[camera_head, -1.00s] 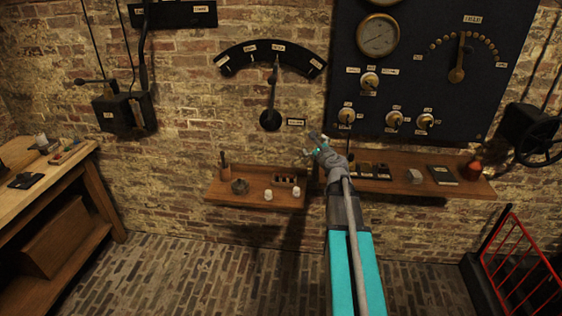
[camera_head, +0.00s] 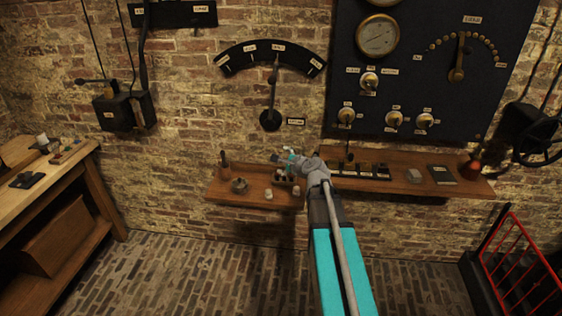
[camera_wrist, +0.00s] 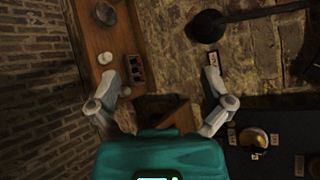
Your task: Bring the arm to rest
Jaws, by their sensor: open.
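My gripper (camera_head: 283,157) is in front of the brick wall in the head view, just above the right end of the left wooden shelf (camera_head: 235,195). In the wrist view its two fingers (camera_wrist: 160,85) are spread wide with nothing between them. A small dark block with round holes (camera_wrist: 134,70) stands on the shelf near the left finger. It also shows below the gripper in the head view (camera_head: 286,178), partly hidden. My arm stretches up from the bottom of the head view.
The left shelf also holds a dark round object (camera_head: 239,186) and small white jars (camera_head: 268,193). A right shelf (camera_head: 410,185) carries several small items. A dark panel (camera_head: 420,60) with gauges and knobs hangs above it.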

